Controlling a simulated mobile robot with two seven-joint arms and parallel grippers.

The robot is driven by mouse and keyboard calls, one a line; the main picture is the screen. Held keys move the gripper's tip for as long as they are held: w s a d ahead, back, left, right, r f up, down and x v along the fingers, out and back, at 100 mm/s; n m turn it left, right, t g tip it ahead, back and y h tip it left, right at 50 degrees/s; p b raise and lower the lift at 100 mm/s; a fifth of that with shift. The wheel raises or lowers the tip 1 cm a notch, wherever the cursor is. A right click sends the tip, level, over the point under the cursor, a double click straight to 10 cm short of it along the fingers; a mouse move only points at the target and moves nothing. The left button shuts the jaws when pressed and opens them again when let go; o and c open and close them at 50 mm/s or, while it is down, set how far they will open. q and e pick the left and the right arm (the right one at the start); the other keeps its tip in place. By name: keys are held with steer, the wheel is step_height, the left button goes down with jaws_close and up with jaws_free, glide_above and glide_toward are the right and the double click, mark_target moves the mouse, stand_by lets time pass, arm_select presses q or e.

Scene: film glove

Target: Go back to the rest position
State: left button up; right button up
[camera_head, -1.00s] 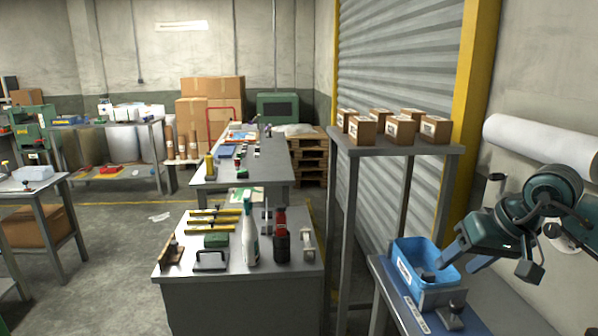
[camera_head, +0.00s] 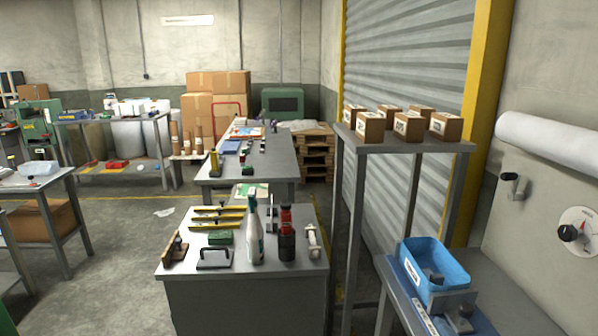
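Neither of my grippers is in view, and no part of my arms shows. A blue bin (camera_head: 437,262) with a white label sits on the bench at the lower right, with a small dark object inside it. A grey metal fixture (camera_head: 452,304) stands against the front of the bin. A round white dial with a black knob (camera_head: 571,233) is on the right wall, and a dark crank handle (camera_head: 512,186) is to the left of it.
A grey workbench (camera_head: 245,295) in front holds a spray bottle (camera_head: 254,232), a red and black bottle (camera_head: 287,234) and several tools. A tall stand (camera_head: 400,143) carries several small cardboard boxes. A white roll (camera_head: 548,143) hangs at the right. Open floor (camera_head: 110,260) lies to the left.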

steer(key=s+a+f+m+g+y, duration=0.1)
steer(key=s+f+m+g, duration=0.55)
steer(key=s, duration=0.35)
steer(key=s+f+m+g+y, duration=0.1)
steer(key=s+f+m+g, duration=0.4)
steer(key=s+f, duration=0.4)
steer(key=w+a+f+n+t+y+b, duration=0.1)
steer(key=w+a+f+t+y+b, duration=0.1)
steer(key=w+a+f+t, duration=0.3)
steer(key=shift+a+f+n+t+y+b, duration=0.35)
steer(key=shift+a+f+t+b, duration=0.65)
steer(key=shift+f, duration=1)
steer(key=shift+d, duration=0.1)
